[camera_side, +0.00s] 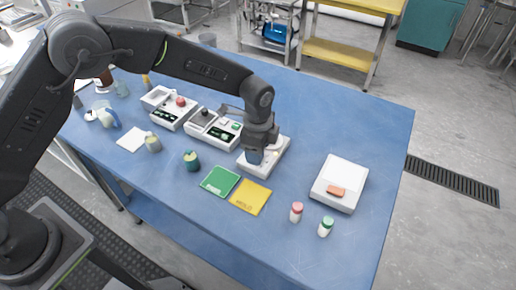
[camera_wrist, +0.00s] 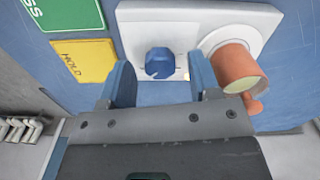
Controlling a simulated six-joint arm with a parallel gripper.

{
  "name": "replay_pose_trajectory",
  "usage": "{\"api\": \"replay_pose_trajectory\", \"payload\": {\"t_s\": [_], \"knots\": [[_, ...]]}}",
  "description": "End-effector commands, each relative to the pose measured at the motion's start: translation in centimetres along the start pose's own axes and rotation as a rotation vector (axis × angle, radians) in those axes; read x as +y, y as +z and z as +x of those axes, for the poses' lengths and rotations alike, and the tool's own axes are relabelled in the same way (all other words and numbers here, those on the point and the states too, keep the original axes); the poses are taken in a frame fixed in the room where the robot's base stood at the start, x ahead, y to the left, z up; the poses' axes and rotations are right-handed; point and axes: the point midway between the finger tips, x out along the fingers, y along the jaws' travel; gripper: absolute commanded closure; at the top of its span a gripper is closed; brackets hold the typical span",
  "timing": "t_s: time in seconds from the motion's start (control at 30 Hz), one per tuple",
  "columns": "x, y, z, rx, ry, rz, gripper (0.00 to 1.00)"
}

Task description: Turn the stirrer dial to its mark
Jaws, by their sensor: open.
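The stirrer is a white box (camera_side: 281,147) under my gripper in the side view; the wrist view shows its white face (camera_wrist: 138,28). The stirrer dial (camera_wrist: 159,63) is a blue knob on that face, in the middle of the wrist view. A small pale mark (camera_wrist: 187,75) shows at the knob's lower right; whether the knob points to it I cannot tell. My gripper (camera_wrist: 162,72) is open, with one blue finger on each side of the dial and gaps visible between. In the side view my gripper (camera_side: 257,157) hides the dial.
An orange-brown cup (camera_wrist: 240,69) stands on the stirrer's round plate (camera_wrist: 228,38), close to the right finger. Green (camera_side: 220,181) and yellow (camera_side: 250,197) cards lie in front of the stirrer. A white scale (camera_side: 343,174) and two small jars (camera_side: 296,212) stand to the right.

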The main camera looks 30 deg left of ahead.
Motion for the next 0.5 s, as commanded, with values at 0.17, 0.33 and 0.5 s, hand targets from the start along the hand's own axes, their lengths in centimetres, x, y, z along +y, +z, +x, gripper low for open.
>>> {"api": "replay_pose_trajectory", "payload": {"t_s": [0.17,0.33,0.5], "knots": [[-0.1,-0.1,-2.8,0.003,-0.005,0.0,0.43],[-0.1,-0.1,-6.7,0.003,-0.005,0.0,0.43],[-0.1,0.0,-10.2,0.003,-0.005,0.0,0.43]]}}
